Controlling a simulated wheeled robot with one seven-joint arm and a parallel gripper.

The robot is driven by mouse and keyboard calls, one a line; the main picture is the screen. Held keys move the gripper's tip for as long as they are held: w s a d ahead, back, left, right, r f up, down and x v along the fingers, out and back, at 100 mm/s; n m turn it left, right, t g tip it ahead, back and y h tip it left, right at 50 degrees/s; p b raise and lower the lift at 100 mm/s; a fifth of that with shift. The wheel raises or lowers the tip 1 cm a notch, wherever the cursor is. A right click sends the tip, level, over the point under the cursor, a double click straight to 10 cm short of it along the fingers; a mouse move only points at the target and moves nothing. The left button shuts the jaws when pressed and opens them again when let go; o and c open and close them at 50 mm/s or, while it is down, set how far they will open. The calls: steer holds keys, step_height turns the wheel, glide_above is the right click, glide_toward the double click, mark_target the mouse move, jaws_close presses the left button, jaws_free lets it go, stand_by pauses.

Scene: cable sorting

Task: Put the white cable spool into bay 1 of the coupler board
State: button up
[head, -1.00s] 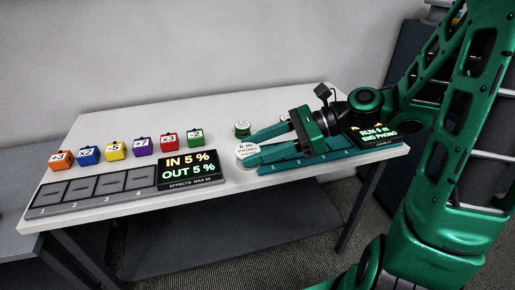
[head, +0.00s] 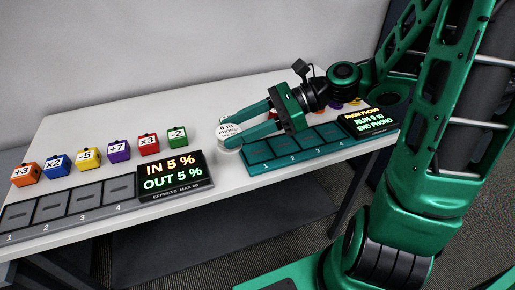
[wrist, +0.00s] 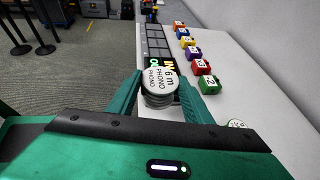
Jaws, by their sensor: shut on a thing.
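The white cable spool (head: 229,136), labelled 6 m PHONO PHONO, is between the fingertips of my gripper (head: 236,130) in the head view. The wrist view shows the same spool (wrist: 160,88) gripped between the two green fingers (wrist: 160,96). My gripper is shut on it. The teal coupler board (head: 262,166) has bays numbered from 1 at its left end. Bay 1 (head: 259,152) looks empty. The spool is left of and behind bay 1; its height above the table is hard to tell.
The board's display (head: 369,119) reads FROM PHONO, RUN 6 m, END PHONO. The effects board (head: 85,205) with its IN/OUT display (head: 174,176) stands left, with several coloured blocks (head: 119,150) behind it. Other spools behind my gripper are mostly hidden. One (wrist: 238,124) shows at right in the wrist view.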

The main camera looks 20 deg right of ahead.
steer(key=w+d+f, duration=0.2)
steer(key=d, duration=0.1)
steer(key=w+d+f, duration=0.2)
steer(key=d, duration=0.1)
steer(key=w+d+f, duration=0.2)
steer(key=d, duration=0.1)
steer(key=shift+w+d+f, duration=0.15)
steer(key=shift+f, duration=0.25)
steer(key=shift+d+f, duration=0.1)
steer(key=shift+f, duration=1.95)
steer(key=o, duration=1.1)
steer(key=shift+f, duration=0.1)
